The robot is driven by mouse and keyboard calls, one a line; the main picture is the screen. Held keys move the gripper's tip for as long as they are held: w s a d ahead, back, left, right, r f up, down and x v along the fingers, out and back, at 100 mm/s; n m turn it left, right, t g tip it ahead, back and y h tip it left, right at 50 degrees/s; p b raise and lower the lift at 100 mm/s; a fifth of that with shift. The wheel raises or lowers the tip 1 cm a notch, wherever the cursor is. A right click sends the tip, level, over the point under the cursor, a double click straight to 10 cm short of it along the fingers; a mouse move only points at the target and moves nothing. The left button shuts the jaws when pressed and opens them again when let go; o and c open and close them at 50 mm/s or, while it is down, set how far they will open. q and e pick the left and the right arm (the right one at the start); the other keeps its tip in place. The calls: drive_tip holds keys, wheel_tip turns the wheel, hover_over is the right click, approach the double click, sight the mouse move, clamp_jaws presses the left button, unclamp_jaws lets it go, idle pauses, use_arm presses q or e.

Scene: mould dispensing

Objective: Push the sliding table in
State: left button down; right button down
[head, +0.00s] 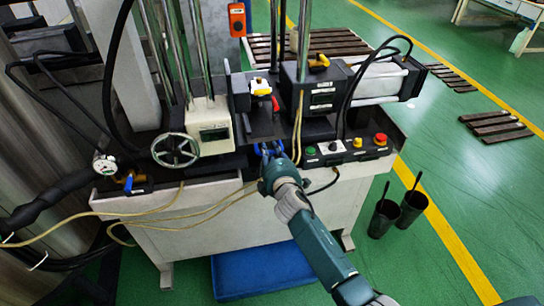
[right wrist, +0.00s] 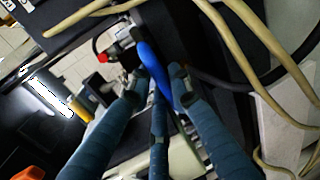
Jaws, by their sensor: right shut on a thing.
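The sliding table (head: 262,130) is a dark plate in the middle of the machine in the head view, below the block with the yellow part. A blue handle (right wrist: 154,62) crosses between my fingers in the right wrist view. My right gripper (head: 268,151) reaches the front of the sliding table from the lower right and is shut on the blue handle. The fingers (right wrist: 160,88) close around it in the right wrist view and hide part of it. My left gripper is not in view.
A control panel with buttons (head: 349,147) lies just right of my gripper, and a handwheel (head: 176,150) stands left. Tan cables (head: 190,222) hang across the machine front. Two black buckets (head: 398,212) stand on the floor at right. A blue box (head: 258,272) lies below.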

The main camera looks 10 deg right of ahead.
drive_tip(key=shift+r, duration=0.15)
drive_tip(key=c, duration=1.7)
unclamp_jaws()
drive_tip(key=shift+w, duration=0.1)
drive_tip(key=shift+o, duration=0.2)
drive_tip(key=shift+w+f, duration=0.15)
drive_tip(key=shift+f, duration=0.05)
drive_tip(key=v, duration=1.2)
